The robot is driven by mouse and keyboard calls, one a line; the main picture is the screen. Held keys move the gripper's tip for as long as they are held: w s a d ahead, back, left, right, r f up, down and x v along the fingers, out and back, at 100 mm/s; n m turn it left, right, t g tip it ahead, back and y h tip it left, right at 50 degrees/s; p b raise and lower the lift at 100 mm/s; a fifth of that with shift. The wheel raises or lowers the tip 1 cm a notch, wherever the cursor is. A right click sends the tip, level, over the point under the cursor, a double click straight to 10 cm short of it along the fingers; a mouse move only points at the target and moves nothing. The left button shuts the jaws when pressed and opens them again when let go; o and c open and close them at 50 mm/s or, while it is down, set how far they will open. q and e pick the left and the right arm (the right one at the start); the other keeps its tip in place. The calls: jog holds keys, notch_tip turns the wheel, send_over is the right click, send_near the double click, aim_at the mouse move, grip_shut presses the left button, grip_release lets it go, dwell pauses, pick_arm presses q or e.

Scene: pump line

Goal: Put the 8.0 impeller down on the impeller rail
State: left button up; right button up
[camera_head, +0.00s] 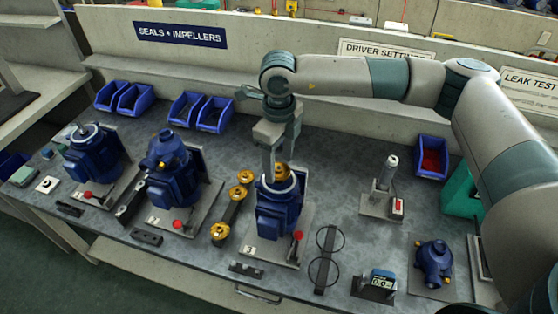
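The impeller rail (230,211) is a dark bar in the middle of the bench. It carries three brass impellers: two near its far end (245,176) and one at its near end (219,231), with a bare stretch between. My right gripper (271,178) points down over the blue pump marked 3 (278,214), just right of the rail. A brass impeller (283,172) shows at its fingers, at the pump's pale top ring. The fingers partly hide it, and I cannot tell whether they grip it. No size marking is readable. My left gripper is out of view.
Two more blue pumps (172,172) stand to the left, with red-knobbed levers in front. A black stand with two rings (325,258) and a small gauge (379,280) lie right of pump 3. Blue bins (200,111) line the back.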

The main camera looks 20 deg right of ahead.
grip_shut()
jog(key=shift+r, duration=0.1)
jog(key=c, duration=1.2)
grip_release()
grip_shut()
jog(key=shift+r, duration=0.15)
jog(key=shift+r+p, duration=0.4)
jog(key=shift+r, duration=1.55)
jog(key=shift+r, duration=0.1)
